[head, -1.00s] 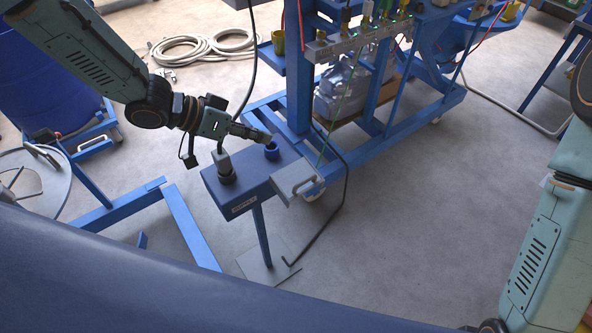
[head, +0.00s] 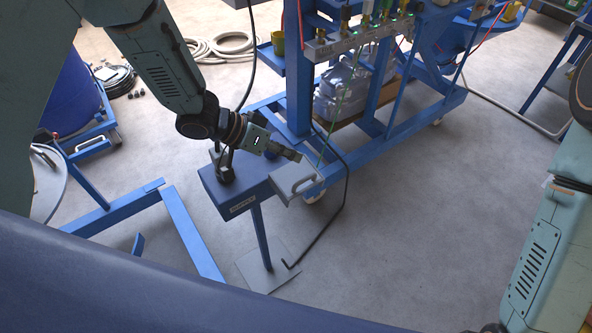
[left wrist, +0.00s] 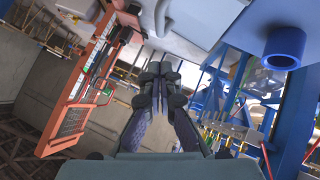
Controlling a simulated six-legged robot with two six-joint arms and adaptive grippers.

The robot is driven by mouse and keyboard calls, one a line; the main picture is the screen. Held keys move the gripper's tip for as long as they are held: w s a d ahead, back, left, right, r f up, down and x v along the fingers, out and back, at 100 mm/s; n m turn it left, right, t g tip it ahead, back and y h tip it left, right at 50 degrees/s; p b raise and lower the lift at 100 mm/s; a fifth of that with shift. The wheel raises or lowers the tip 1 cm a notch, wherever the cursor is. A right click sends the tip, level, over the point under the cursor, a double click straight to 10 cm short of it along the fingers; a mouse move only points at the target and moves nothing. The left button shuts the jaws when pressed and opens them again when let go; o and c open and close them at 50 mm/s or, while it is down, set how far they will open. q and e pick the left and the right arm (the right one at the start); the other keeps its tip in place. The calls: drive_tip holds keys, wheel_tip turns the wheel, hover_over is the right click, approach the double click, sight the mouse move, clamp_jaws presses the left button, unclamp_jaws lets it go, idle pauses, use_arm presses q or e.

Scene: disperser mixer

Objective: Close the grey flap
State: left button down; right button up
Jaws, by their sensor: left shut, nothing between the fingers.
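The grey flap (head: 290,190) with its bar handle sticks out from the right end of the small blue box (head: 236,195) in the head view. My left gripper (head: 298,157) is shut and empty, its fingertips just above the flap's far edge in the picture. I cannot tell whether they touch it. The shut fingers also show in the middle of the left wrist view (left wrist: 160,72). The flap's far side is partly covered by the gripper. My right arm shows at the right edge, but its gripper is out of view.
A blue round socket on the box is mostly hidden behind my left gripper; a blue cup-like part (left wrist: 285,47) shows in the left wrist view. A blue frame cart (head: 298,90) stands behind the box. A black hose (head: 345,190) hangs beside the flap. The floor to the right is clear.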

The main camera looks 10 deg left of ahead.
sight(296, 170)
use_arm(q)
drive_tip(key=shift+s+d+f, duration=0.15)
drive_tip(key=shift+d+f, duration=0.1)
drive_tip(key=shift+f, duration=0.4)
drive_tip(key=shift+s+d+f, duration=0.2)
drive_tip(key=shift+d+f, duration=0.1)
drive_tip(key=shift+f, duration=0.4)
drive_tip(key=shift+s+d+f, duration=0.15)
drive_tip(key=shift+d+f, duration=0.1)
drive_tip(key=shift+f, duration=0.4)
